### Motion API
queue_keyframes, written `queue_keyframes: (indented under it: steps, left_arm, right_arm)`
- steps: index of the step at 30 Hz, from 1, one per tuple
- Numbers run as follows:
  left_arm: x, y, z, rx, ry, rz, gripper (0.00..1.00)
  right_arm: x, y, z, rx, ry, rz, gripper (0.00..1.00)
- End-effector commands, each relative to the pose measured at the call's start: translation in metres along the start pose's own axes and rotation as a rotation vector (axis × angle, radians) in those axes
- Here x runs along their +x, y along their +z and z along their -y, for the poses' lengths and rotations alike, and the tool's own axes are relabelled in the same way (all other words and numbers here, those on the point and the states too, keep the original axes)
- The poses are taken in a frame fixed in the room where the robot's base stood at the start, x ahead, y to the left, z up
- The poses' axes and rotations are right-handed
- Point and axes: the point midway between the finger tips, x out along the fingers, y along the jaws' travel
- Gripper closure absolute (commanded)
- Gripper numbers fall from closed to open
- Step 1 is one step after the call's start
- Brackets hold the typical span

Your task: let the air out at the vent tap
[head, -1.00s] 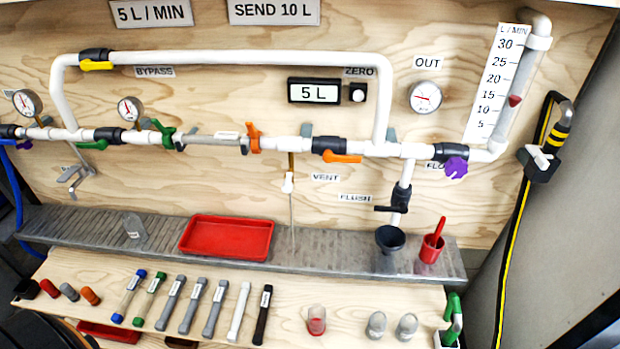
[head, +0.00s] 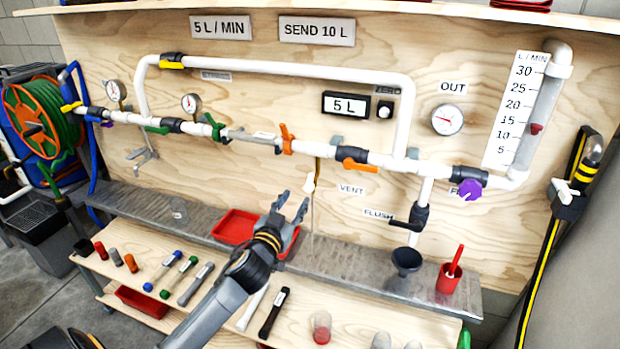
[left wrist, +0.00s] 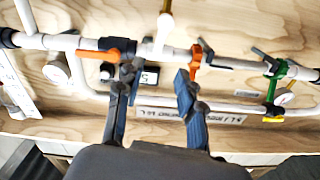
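The vent tap (head: 310,183) is a small white tap on a brass tube below the white main pipe, left of the VENT label (head: 352,190) in the head view. A thin pale line runs down from it. My left gripper (head: 292,206) is open and empty, just left of and below the tap, with a gap between them in the picture. In the left wrist view, which is upside down, its two blue-grey fingers (left wrist: 156,76) are spread, facing the pipe. A white piece, probably the tap, shows near that view's top. My right gripper is out of view.
An orange lever (head: 287,139) stands left of the vent and an orange-handled valve (head: 357,165) right of it. A red tray (head: 230,228) lies on the metal shelf (head: 345,262). A black funnel (head: 406,261) and red cup (head: 448,277) stand right.

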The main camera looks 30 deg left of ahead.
Motion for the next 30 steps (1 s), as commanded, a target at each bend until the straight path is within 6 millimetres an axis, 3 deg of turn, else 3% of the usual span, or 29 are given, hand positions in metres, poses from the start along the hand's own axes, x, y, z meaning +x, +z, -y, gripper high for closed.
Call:
queue_keyframes:
  steps: [9,15,21,30]
  left_arm:
    - [0.069,-0.003,0.001,0.001,-0.001,0.001,0.62]
    - [0.102,-0.001,0.000,-0.001,-0.001,0.002,0.62]
    - [0.118,0.001,0.000,0.000,0.000,0.002,0.62]
    - [0.120,0.001,0.000,0.000,0.001,0.003,0.62]
  right_arm:
    - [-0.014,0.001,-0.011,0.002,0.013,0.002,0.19]
    - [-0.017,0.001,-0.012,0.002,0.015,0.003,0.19]
    - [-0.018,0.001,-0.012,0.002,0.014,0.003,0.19]
    - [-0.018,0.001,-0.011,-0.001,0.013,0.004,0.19]
